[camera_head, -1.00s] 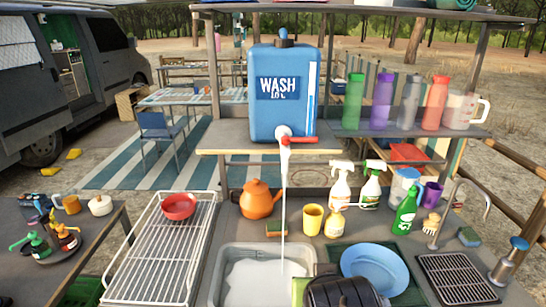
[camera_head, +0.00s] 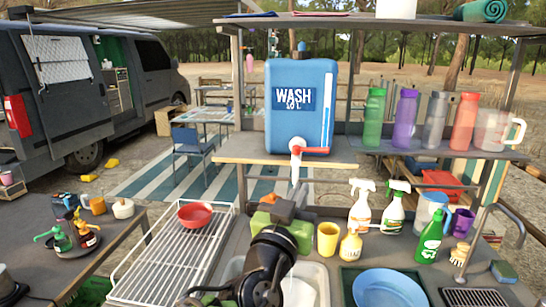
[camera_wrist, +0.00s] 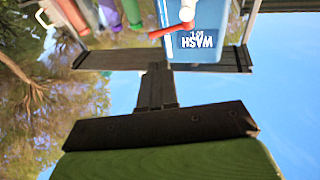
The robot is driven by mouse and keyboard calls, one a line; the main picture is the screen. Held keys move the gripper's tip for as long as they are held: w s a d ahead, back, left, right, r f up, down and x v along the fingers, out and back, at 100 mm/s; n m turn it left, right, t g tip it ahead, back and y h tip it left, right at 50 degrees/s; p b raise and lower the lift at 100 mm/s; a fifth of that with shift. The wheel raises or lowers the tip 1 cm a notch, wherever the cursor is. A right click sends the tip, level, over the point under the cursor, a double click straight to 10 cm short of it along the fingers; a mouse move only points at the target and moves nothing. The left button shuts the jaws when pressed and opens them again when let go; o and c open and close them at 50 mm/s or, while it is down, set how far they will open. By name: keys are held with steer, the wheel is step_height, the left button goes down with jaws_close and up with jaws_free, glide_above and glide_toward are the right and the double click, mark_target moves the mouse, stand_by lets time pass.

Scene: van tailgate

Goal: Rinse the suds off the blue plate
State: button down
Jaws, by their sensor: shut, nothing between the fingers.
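The blue plate (camera_head: 388,289) lies on a dark green mat (camera_head: 349,273) at the bottom edge, partly cut off; I cannot make out suds on it. The blue wash tank (camera_head: 282,128) stands on a shelf. Its white tap (camera_head: 296,144) has a red lever (camera_head: 315,150) pointing right. A pale strip hangs below the tap and is lost behind my gripper. My gripper (camera_head: 299,194) is shut and empty, just below the tap and left of the plate. The wrist view shows the tap (camera_wrist: 186,12) and lever (camera_wrist: 166,33) beyond my shut fingers (camera_wrist: 155,68).
The pale basin (camera_head: 323,290) is largely hidden by my arm. A white rack (camera_head: 160,258) with a red bowl (camera_head: 195,214) is at left. A yellow cup (camera_head: 328,239), spray bottles (camera_head: 361,208) and a green bottle (camera_head: 431,237) stand close right of my gripper. Several bottles line the shelf.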

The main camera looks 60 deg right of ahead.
mark_target(320, 151)
steer(key=p+x, duration=0.8)
steer(key=x, duration=0.5)
steer(key=shift+r, duration=0.15)
steer(key=shift+d, duration=0.1)
steer(key=shift+s+d+b, duration=0.25)
steer(key=shift+d+b, duration=0.65)
